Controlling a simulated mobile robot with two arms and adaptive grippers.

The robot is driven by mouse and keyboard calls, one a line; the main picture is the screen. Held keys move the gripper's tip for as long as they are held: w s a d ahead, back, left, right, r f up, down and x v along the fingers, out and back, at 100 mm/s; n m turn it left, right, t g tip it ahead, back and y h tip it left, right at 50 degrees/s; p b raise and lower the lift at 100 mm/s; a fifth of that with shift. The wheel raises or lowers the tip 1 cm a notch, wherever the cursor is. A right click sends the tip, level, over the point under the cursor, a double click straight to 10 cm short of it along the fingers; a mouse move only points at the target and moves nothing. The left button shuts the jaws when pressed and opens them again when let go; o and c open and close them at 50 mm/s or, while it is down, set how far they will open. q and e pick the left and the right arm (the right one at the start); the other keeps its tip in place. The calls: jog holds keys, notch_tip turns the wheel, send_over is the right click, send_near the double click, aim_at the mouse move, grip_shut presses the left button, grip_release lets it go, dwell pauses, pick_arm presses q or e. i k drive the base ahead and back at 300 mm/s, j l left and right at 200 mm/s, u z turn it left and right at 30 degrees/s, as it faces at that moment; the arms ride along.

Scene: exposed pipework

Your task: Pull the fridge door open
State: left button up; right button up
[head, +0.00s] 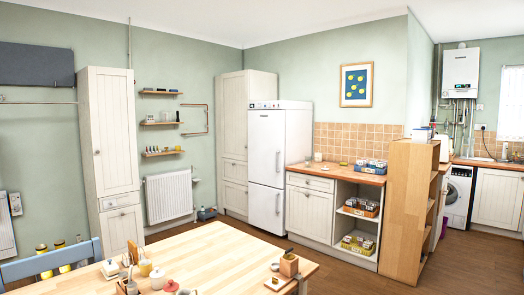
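The fridge (278,160) is a tall white unit with an upper and a lower door, standing near the room's back corner. Both its upper door (266,148) and its lower door (265,207) look shut. A vertical handle (278,162) shows on the upper door, and another handle (278,204) on the lower one. Neither of my grippers is in the head view, and nothing touches the fridge.
A wooden table (200,256) with small jars and pots fills the near foreground. A blue chair (52,262) is at its left. A cream cabinet (232,140) stands left of the fridge, a counter (340,181) right of it. A wooden shelf unit (409,210) juts out; brown floor (465,265) is clear at right.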

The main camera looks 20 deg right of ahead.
aim_at(266, 129)
jog(key=i+l+z, duration=0.25)
jog(key=z, duration=0.15)
jog(key=i+l+z, duration=0.9)
jog(key=i+z, duration=0.25)
jog(key=i, duration=0.2)
jog(key=i+z, duration=0.35)
jog(key=i, duration=0.95)
jog(key=i+l, duration=0.15)
jog(key=i, duration=0.8)
jog(key=i+j+u, duration=0.2)
jog(key=u, duration=0.25)
jog(key=i+u, duration=0.75)
jog(key=u, duration=0.2)
jog(key=i+l+u, duration=0.2)
jog(key=u, duration=0.25)
jog(key=i+j+u, duration=0.2)
jog(key=i+u, duration=0.2)
jog(key=i, duration=0.55)
jog(key=i+l+u, duration=0.1)
jog(key=i+u, duration=0.25)
jog(key=i, duration=0.6)
